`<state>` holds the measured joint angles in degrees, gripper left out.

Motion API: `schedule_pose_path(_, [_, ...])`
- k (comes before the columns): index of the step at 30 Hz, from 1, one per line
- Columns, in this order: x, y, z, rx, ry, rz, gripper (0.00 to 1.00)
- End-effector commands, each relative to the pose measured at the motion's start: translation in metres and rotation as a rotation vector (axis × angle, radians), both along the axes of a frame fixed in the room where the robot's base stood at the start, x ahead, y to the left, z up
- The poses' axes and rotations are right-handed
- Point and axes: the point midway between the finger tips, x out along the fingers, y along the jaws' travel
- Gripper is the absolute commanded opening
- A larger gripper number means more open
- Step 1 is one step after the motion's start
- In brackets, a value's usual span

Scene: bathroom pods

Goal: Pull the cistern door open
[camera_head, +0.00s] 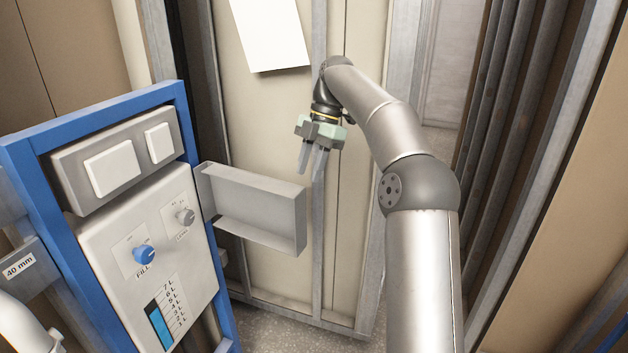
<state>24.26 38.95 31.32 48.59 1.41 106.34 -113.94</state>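A shallow grey panel with a raised rim, which looks like the cistern door (250,207), juts out from the right side of the blue cistern frame (95,118). It stands swung open, its hollow face toward the camera. The white cistern front (190,265) beside it is exposed, with a blue FILL knob (144,254), a grey knob (185,216) and a level gauge. My gripper (310,174) points down just above the door's outer right end. Its two grey fingers are apart with nothing visible between them. I cannot tell whether a fingertip touches the door rim.
Two white flush buttons (112,167) sit above the cistern front. Beige wall panels with metal studs (318,240) stand close behind the door and gripper. Dark vertical pipes (498,100) stand at right. Speckled floor (285,328) shows below the door.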

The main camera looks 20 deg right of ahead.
Motion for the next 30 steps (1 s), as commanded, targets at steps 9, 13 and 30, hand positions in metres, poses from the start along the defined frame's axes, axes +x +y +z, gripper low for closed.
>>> schedule_pose_path(9, [-0.036, 0.002, 0.015, 0.0, 0.0, 0.0, 0.33])
schedule_pose_path(13, [-0.039, 0.003, 0.017, 0.001, 0.0, 0.0, 0.33])
schedule_pose_path(30, [0.029, -0.068, -0.066, -0.289, -0.308, -0.329, 0.0])
